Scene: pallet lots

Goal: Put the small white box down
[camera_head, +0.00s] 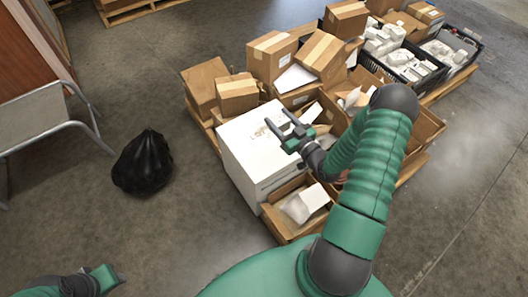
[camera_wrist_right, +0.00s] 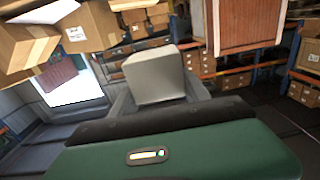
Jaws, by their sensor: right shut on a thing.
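The small white box (camera_wrist_right: 155,76) shows pale grey in the right wrist view, between the fingers of my right gripper (camera_wrist_right: 158,100). In the head view my right gripper (camera_head: 281,124) is shut on it, over the right part of a large white box (camera_head: 245,135). There the small box is hard to tell from the white surface behind it. I cannot tell whether it touches the large box. My left gripper (camera_head: 108,277) is at the bottom left over the floor, and its opening is not clear.
A pallet carries brown cartons (camera_head: 272,55), an open carton (camera_head: 285,213) with white packs, and black crates (camera_head: 395,65). A black bag (camera_head: 143,162) lies on the floor at left. A metal-framed table (camera_head: 45,115) stands further left. The floor between bag and pallet is clear.

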